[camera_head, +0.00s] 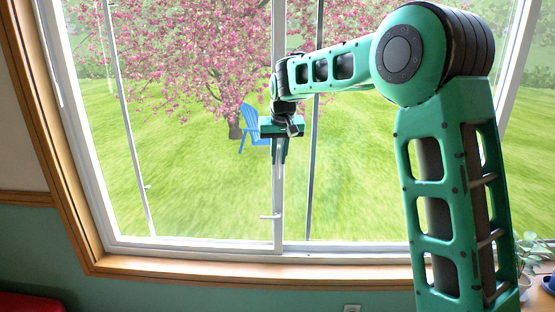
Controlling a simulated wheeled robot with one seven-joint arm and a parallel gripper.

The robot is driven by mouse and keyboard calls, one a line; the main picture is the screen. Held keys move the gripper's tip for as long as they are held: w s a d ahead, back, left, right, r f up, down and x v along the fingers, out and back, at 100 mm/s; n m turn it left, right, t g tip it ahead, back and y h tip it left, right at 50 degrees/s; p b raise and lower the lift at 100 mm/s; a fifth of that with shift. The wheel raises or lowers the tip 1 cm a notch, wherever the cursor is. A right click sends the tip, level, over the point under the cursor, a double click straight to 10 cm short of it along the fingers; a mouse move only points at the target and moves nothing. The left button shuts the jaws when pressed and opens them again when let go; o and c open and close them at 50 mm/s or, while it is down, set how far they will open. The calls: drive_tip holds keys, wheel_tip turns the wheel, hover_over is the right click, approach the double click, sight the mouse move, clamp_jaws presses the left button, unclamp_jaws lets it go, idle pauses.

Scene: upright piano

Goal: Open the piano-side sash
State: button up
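A wide window with a wooden frame (180,267) and white inner frames fills most of the view. A white upright stile (278,228) runs down its middle, with a small light handle (269,217) sticking out to the left near the bottom. My gripper (279,160) points down in front of this stile, above the handle and apart from it. Its fingers are small and overlap the stile in the picture, so I cannot tell their opening or any contact. A thin white bar (134,140) with a small catch stands farther left. No piano shows, so the piano-side sash cannot be told apart.
My arm covers the window's right part. A dark upright bar (311,190) stands just right of the middle stile. A red object (30,303) is at the lower left; a potted plant (533,247) is at the lower right. Lawn, a tree and a blue chair are outside.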

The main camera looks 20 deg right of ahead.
clamp_jaws()
idle(1.5)
